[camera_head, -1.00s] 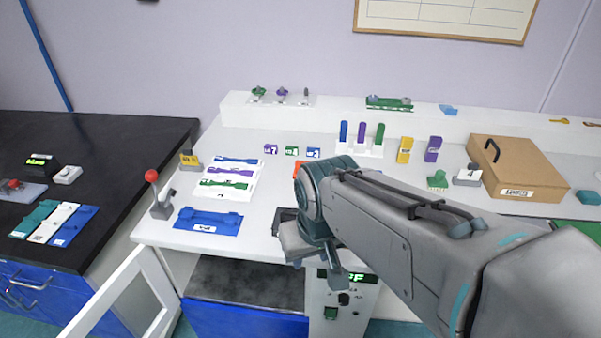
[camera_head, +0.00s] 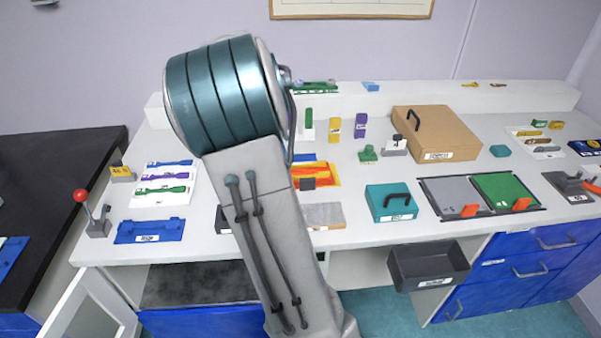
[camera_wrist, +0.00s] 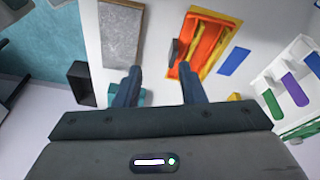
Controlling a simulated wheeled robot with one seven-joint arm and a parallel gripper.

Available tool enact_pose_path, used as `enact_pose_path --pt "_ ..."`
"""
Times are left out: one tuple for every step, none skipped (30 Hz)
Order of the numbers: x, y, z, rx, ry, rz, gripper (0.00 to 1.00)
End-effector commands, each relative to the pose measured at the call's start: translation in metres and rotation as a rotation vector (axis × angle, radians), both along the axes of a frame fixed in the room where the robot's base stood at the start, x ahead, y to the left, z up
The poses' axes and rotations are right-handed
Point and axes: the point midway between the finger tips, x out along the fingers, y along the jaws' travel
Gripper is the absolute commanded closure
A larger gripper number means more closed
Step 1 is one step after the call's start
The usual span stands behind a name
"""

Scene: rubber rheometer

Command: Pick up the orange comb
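An orange piece that looks like the comb (camera_wrist: 209,36) lies in a yellow-rimmed tray in the wrist view, with long slots along it. In the head view this orange piece (camera_head: 318,171) shows just right of my arm, partly hidden by it. A small dark block (camera_wrist: 174,52) sits at its edge. My gripper (camera_wrist: 160,84) is open and empty in the wrist view, its fingers wide apart. The right fingertip appears close to the near end of the orange piece; I cannot tell the height gap. My arm hides the gripper in the head view.
A grey slab (camera_wrist: 121,33), a black box (camera_wrist: 83,82) and a blue strip (camera_wrist: 234,61) lie near the tray. A teal box (camera_head: 391,202), a grey panel (camera_head: 447,192) and a green panel (camera_head: 500,186) with orange pieces stand to the right. A cardboard-coloured case (camera_head: 440,132) is behind.

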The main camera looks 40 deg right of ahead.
Motion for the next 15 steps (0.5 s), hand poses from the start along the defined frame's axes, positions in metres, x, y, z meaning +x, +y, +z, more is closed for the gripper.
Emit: enact_pose_path --pt "0.007 -0.010 0.000 -0.039 0.005 -0.064 0.64" --pt "0.010 -0.015 0.001 -0.060 0.005 -0.102 0.64" --pt "0.014 -0.021 0.002 -0.084 0.003 -0.146 0.64" --pt "0.015 -0.025 0.002 -0.099 0.003 -0.174 0.64" --pt "0.017 -0.028 0.002 -0.113 0.001 -0.197 0.64" --pt "0.019 -0.031 0.003 -0.127 0.000 -0.223 0.64" --pt "0.020 -0.033 0.003 -0.136 -0.003 -0.238 0.64" --pt "0.020 -0.035 0.002 -0.143 -0.003 -0.249 0.64" --pt "0.021 -0.037 0.000 -0.149 -0.003 -0.259 0.64" --pt "0.020 -0.038 -0.002 -0.151 -0.003 -0.264 0.64" --pt "0.019 -0.040 -0.006 -0.152 -0.003 -0.268 0.64" --pt "0.018 -0.042 -0.012 -0.152 -0.003 -0.269 0.64" --pt "0.017 -0.044 -0.017 -0.152 -0.002 -0.269 0.64" --pt "0.016 -0.046 -0.023 -0.152 -0.002 -0.269 0.64" --pt "0.013 -0.049 -0.031 -0.151 0.000 -0.270 0.64"
